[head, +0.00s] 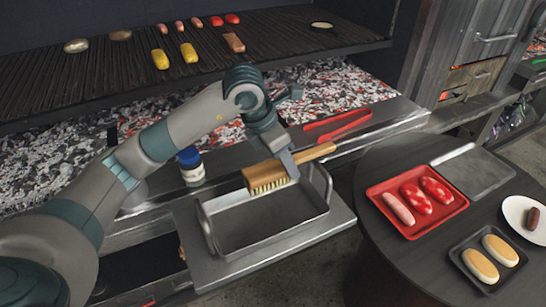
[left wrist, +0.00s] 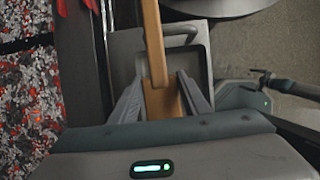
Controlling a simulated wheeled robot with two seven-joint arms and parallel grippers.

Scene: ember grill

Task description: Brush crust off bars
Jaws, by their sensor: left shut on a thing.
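My left gripper (head: 287,164) is shut on a wooden brush (head: 262,174), gripping it near where handle and head meet. The brush's pale bristles face down above a metal tray with raised handles (head: 213,250); it appears held above the tray, not resting in it. In the left wrist view the wooden handle (left wrist: 153,40) runs away between the fingers of the left gripper (left wrist: 162,97). The dark grill bars (head: 120,72) span the back over glowing coals. I cannot make out crust on them. My right gripper is not in view.
Several foods lie on the bars, including two yellow pieces (head: 160,59) and red ones. Red tongs (head: 338,126) lie on the ledge, and a blue-capped jar (head: 191,166) stands beside the tray. A round dark table (head: 375,240) at right holds a red food tray (head: 386,213).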

